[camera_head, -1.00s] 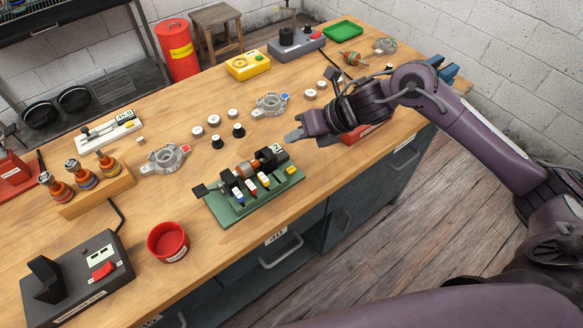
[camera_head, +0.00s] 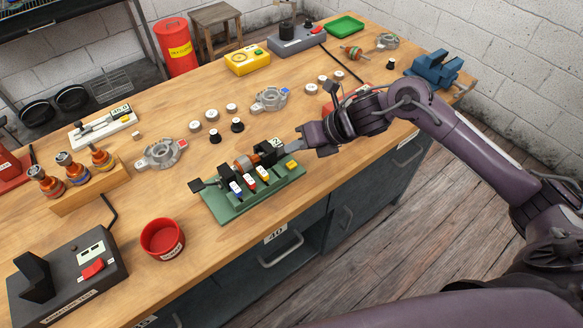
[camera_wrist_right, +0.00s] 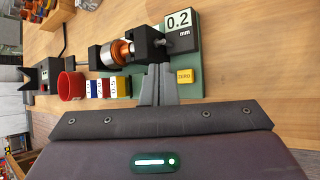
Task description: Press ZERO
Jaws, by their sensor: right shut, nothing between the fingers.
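The green test fixture (camera_head: 228,208) stands on the workbench and holds a copper-and-black rotor (camera_head: 246,162). Its yellow ZERO button (camera_head: 292,165) is at the right end, and its label reads in the right wrist view (camera_wrist_right: 184,76). The display beside it (camera_wrist_right: 178,19) shows 0.2 mm. My left gripper is not in view.
Blue, red and yellow marked keys line the fixture's front. A red cup (camera_head: 162,239) and a black tester (camera_head: 65,280) stand left. A grey housing (camera_head: 270,98) and several small knobs lie behind. A blue vise (camera_head: 436,70) is at the far right.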

